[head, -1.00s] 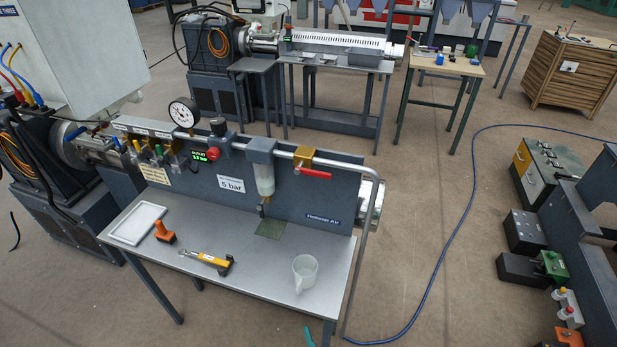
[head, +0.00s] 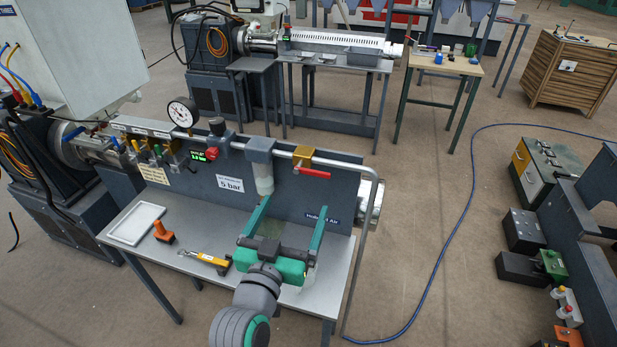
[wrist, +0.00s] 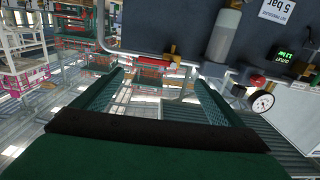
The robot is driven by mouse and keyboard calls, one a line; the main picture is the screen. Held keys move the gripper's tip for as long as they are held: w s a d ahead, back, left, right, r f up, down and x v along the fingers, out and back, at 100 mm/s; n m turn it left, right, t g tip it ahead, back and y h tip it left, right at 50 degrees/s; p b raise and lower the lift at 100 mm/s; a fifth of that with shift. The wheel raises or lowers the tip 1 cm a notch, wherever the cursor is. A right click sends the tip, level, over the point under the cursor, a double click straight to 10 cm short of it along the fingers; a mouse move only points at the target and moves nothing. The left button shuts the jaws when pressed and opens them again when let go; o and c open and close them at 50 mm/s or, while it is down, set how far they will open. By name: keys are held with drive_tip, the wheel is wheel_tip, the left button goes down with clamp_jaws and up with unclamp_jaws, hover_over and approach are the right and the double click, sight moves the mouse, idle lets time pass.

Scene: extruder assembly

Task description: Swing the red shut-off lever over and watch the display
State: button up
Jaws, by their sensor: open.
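The red shut-off lever (head: 314,173) sits on a brass valve (head: 302,157) on the pipe along the top of the panel. It points right, roughly along the pipe. In the wrist view the lever (wrist: 152,62) shows just beyond and between the fingertips. The small display (head: 205,155) has green digits, too small to read surely; it also shows in the wrist view (wrist: 285,57). My gripper (head: 296,204) has its green fingers spread and empty, in front of the panel and below the lever. In the wrist view its fingers (wrist: 158,79) are wide apart and not touching the lever.
A round gauge (head: 183,111) and a filter bowl (head: 263,178) stand left of the lever. On the bench (head: 197,222) lie a white tray (head: 136,224), an orange-handled tool (head: 163,231) and a yellow tool (head: 206,258). The pipe bends down at the panel's right end.

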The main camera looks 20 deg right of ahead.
sight(311, 172)
drive_tip(key=shift+m, duration=0.3)
drive_tip(key=x, duration=0.7)
drive_tip(key=r+x, duration=0.1)
drive_tip(key=x, duration=0.3)
drive_tip(key=shift+s+d, duration=0.1)
drive_tip(key=shift+d, duration=0.05)
drive_tip(key=c, duration=1.5)
